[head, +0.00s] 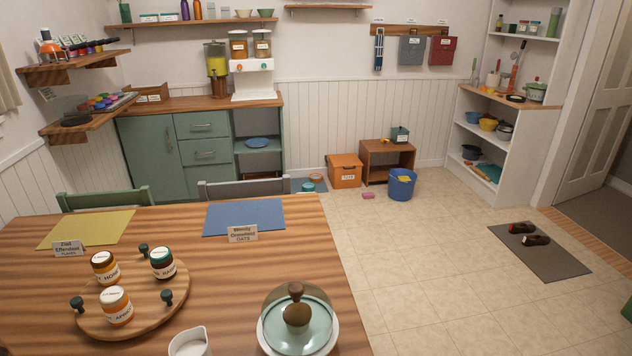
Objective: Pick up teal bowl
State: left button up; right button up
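A small teal bowl (308,187) appears on the floor mat by the end of the green cabinet, in front of a reddish-orange bowl (316,178). It is small and far away, and its contents are hard to make out. A green bowl (266,13) stands on the upper wall shelf, and a dark bowl (470,152) sits low in the white shelving at the right. I cannot tell from the picture alone which one the task names. Neither of my grippers shows in the head view.
A wooden table (320,270) fills the near left, with jars on a round board (135,300) and a lidded dish (298,325). An orange box (345,170) and a blue bucket (402,184) stand near the mat. Tiled floor right of the table is mostly clear.

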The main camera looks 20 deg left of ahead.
aim_at(308, 186)
jog(key=i+l, duration=0.2)
jog(key=l, duration=0.2)
jog(key=i+l, duration=0.2)
jog(key=l, duration=0.2)
jog(key=i+l+z, duration=0.1)
jog(key=l, duration=0.3)
jog(key=i+l, duration=0.55)
jog(key=l, duration=0.2)
jog(key=i+u, duration=0.35)
jog(key=i, duration=0.2)
jog(key=i+l+u, duration=0.1)
jog(key=i+u, duration=0.25)
jog(key=i, duration=0.2)
jog(key=i+l+u, duration=0.3)
jog(key=i, duration=0.25)
jog(key=i+u, duration=0.15)
jog(key=i, duration=1.95)
jog(key=i+u, duration=0.1)
jog(key=i, duration=0.35)
jog(key=i+l+u, duration=0.15)
jog(key=i, duration=0.35)
jog(key=i+l+u, duration=0.1)
jog(key=i, duration=0.35)
jog(key=i+l+u, duration=0.1)
jog(key=i, duration=0.4)
